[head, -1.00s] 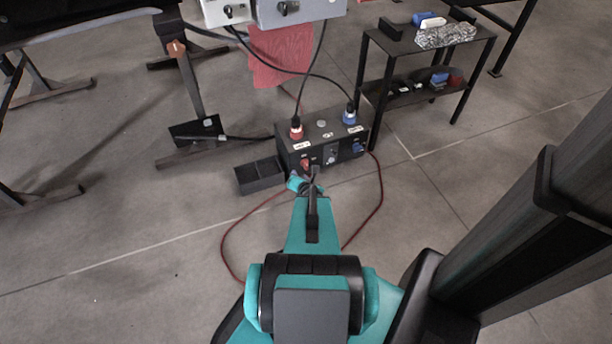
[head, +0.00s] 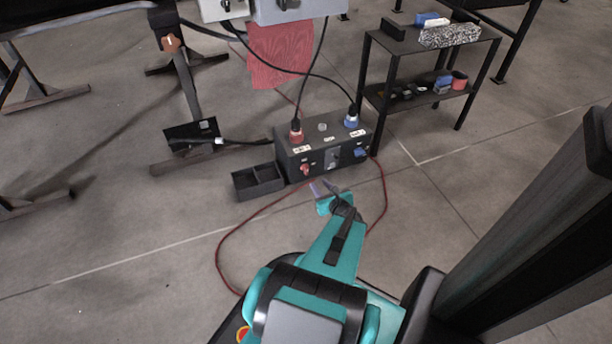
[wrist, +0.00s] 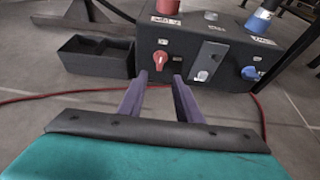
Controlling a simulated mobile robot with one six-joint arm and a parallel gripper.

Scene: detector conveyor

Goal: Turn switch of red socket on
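The dark socket box (head: 346,138) stands on the floor ahead. The red socket (head: 297,132) with a plug in it is on its top left; it also shows in the wrist view (wrist: 167,6). Its red rotary switch (head: 305,169) is on the front face below; in the wrist view the red switch (wrist: 160,58) is left of centre. My gripper (head: 325,190) is in front of the box, short of the front face; in the wrist view its two purple fingers (wrist: 161,82) are apart with nothing between them, just below and right of the red switch.
A blue socket (head: 351,118) and blue switch (head: 361,152) are at the box's right. An open black bin (head: 258,181) stands left of the box. A black shelf (head: 412,97) stands behind right. A red cable (head: 218,252) loops over the floor.

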